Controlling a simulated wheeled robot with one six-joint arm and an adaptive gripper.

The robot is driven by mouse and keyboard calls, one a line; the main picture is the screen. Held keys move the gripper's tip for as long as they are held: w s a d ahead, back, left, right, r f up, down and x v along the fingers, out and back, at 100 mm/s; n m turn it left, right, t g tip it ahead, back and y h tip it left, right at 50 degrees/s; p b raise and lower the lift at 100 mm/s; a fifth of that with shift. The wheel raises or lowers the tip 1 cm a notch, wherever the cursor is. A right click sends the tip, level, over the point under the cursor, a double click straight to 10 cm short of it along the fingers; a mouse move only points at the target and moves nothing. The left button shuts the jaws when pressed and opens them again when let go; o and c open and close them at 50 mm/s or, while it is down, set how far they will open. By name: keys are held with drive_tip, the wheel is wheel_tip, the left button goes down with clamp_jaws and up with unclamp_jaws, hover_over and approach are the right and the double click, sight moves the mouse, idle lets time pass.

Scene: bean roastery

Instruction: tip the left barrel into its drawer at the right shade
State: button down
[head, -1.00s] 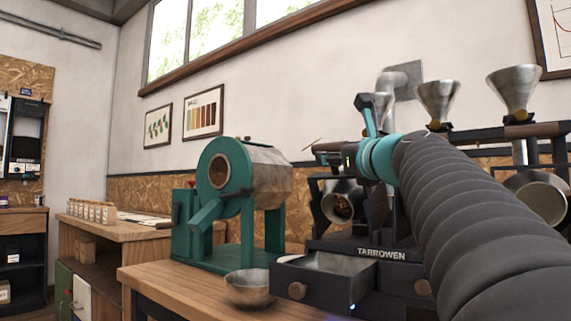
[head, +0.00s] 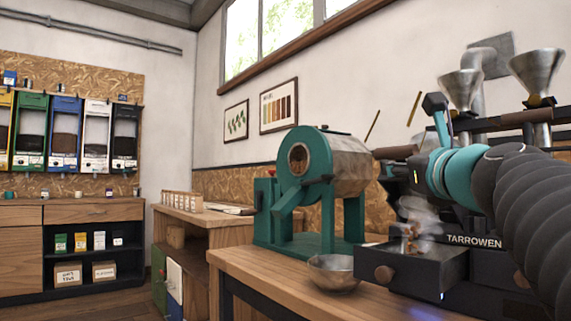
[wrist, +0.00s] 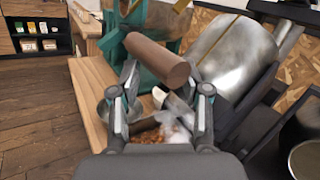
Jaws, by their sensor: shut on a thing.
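My gripper (head: 412,170) is shut on a wooden handle (wrist: 158,60) at the left of the TARROWEN roaster (head: 474,241). The handle's end sticks out to the left in the head view. A shiny metal cylinder (wrist: 235,55), apparently the left barrel, lies tilted beyond my fingers. In the head view my gripper and arm hide most of it. Brown beans (head: 411,238) fall in pale smoke over the open left drawer (head: 425,268). Light to medium brown beans (wrist: 160,133) show below my fingers. A shade chart (head: 279,107) with pale to dark swatches hangs on the wall.
A metal bowl (head: 333,272) stands on the wooden bench (head: 262,265) beside the drawer. A teal sample roaster (head: 300,190) stands behind it. Metal funnels (head: 537,75) rise above the machine at right. Open floor lies at lower left.

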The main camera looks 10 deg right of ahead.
drive_tip(key=shift+s+a+r, duration=0.2)
drive_tip(key=shift+r, duration=0.05)
drive_tip(key=shift+c, duration=2.3)
unclamp_jaws()
drive_tip(key=shift+w+a, duration=0.15)
drive_tip(key=shift+a, duration=0.15)
drive_tip(key=shift+d, duration=0.1)
drive_tip(key=shift+d+f, duration=0.1)
drive_tip(key=shift+d, duration=0.05)
drive_tip(key=shift+r, duration=5)
